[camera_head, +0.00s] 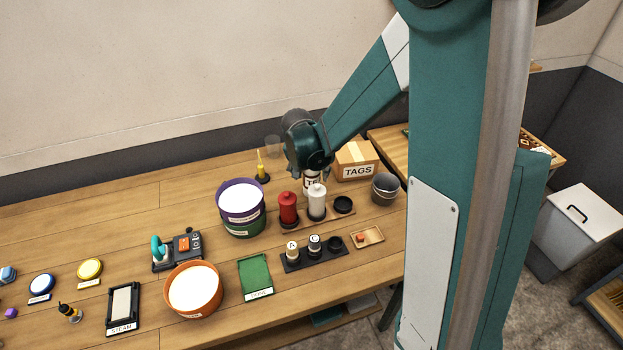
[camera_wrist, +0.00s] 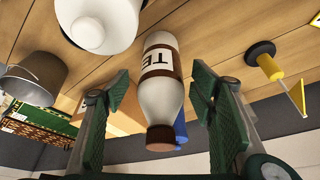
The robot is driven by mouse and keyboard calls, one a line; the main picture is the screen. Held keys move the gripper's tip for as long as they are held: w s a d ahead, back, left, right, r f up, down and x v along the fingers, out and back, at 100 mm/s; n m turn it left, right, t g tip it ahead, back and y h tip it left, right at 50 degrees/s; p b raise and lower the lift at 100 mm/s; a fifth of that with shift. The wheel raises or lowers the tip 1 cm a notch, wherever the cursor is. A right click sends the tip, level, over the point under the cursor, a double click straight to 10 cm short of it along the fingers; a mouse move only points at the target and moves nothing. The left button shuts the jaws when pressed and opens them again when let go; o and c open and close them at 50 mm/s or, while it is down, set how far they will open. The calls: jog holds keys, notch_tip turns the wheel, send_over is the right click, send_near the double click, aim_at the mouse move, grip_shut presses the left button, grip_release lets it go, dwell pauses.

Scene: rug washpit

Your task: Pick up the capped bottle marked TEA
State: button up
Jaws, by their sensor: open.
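The capped bottle marked TEA shows in the wrist view (camera_wrist: 162,95) as a white bottle with a brown cap and a brown-edged label; only "TE" of the label is readable. In the head view the bottle (camera_head: 312,180) stands behind a white bottle (camera_head: 317,203), its upper part hidden by my gripper. My gripper (camera_wrist: 160,88) is open, its two green fingers on either side of the bottle in the wrist view, with gaps visible. Whether the fingers are fully level with it in depth is hard to tell.
A red bottle (camera_head: 288,209) stands beside the white one. A TAGS carton (camera_head: 356,160) and a grey bucket (camera_head: 385,188) are to the right, a yellow tool on a black base (camera_head: 262,170) to the left. Stacked purple and green tubs (camera_head: 241,221) stand farther left.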

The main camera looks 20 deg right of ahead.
aim_at(312, 176)
jog(key=shift+x, duration=1.7)
jog(key=shift+a, duration=0.1)
jog(key=c, duration=1.3)
jog(key=shift+r, duration=0.1)
jog(key=shift+r+p, duration=0.5)
jog(key=shift+r, duration=4.4)
